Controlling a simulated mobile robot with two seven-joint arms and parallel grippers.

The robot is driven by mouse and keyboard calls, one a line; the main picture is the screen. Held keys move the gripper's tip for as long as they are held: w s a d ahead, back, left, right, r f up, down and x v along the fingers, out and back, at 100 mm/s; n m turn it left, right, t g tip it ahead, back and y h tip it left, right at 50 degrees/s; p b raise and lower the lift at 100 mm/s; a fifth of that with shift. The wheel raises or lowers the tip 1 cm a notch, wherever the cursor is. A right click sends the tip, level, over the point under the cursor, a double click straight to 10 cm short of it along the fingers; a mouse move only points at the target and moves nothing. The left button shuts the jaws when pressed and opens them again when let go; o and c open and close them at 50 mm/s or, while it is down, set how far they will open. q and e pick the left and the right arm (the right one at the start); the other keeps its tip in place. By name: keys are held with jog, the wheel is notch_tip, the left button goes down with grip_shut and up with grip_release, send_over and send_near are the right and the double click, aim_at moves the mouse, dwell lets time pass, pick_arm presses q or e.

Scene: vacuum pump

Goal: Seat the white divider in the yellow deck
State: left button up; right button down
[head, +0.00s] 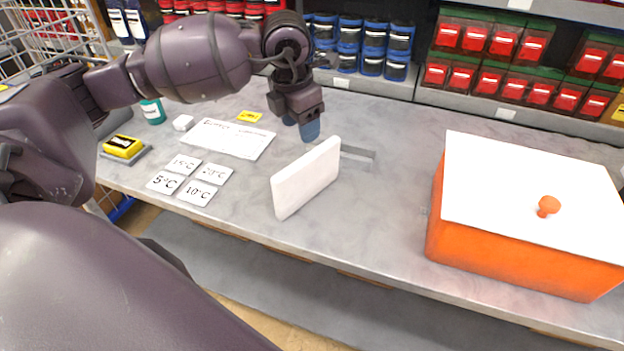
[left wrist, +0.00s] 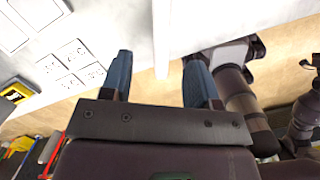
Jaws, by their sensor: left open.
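The white divider (head: 306,180) stands upright on the grey table in the head view, its broad face turned to the front. My left gripper (head: 300,126) is open, its blue fingers pointing down just behind the divider's far top edge. In the left wrist view, a thin pale edge that looks like the divider (left wrist: 161,38) lies between the two spread fingers of the left gripper (left wrist: 160,80), with no contact visible. I cannot make out a yellow deck; a small yellow block (head: 123,147) sits on a grey base at the table's left. My right gripper is not recognisable.
An orange box (head: 520,255) with a white lid (head: 540,190) and orange knob fills the right of the table. Several temperature cards (head: 197,192) and a white sheet (head: 230,139) lie left of the divider. Stocked shelves (head: 480,104) stand behind. The table between divider and box is clear.

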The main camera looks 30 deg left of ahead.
aim_at(308, 156)
pick_arm(q)
jog(key=shift+a+f+n, duration=0.1)
jog(key=shift+f+n, duration=0.05)
jog(key=shift+n, duration=0.95)
jog(key=shift+w+d+f+p, duration=0.1)
jog(key=shift+w+f, duration=0.2)
jog(key=shift+f, duration=1.45)
jog(key=shift+w+d+f+p, duration=0.15)
jog(key=shift+w+f, duration=0.15)
jog(key=shift+f, duration=1.4)
jog(key=shift+w+d+f+p, duration=0.1)
jog(key=shift+w+f, duration=0.2)
jog(key=shift+f, duration=1.45)
jog(key=shift+r, duration=0.1)
grip_shut()
